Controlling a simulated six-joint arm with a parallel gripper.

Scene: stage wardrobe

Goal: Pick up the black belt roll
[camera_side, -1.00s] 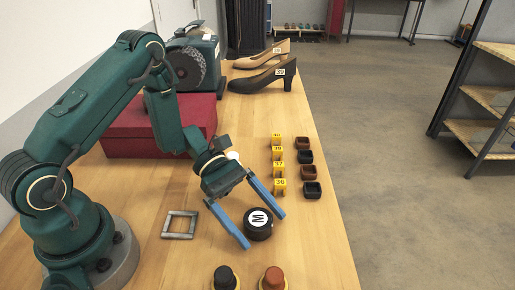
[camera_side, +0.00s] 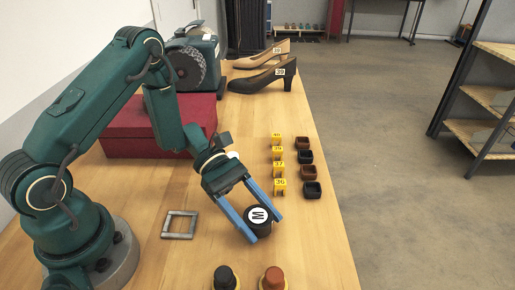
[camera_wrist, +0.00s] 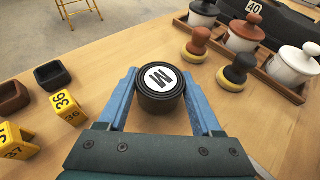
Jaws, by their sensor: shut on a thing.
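The black belt roll (camera_side: 259,221) is a short round roll with a white disc marked "M" on top. It stands upright on the wooden table in the side view. My gripper (camera_side: 263,223) has its two blue fingers on either side of the roll, shut on it. In the wrist view the belt roll (camera_wrist: 160,88) sits between the blue fingertips of my gripper (camera_wrist: 162,86), which touch its sides. The roll's underside is hidden, and I see no clear gap under it.
Yellow number tags (camera_side: 279,186) and dark and brown small boxes (camera_side: 312,189) line the right edge. A metal square frame (camera_side: 180,225) lies to the left. Two knobbed brushes (camera_side: 273,278) stand in front. White lidded pots (camera_wrist: 293,66) stand in a wooden tray.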

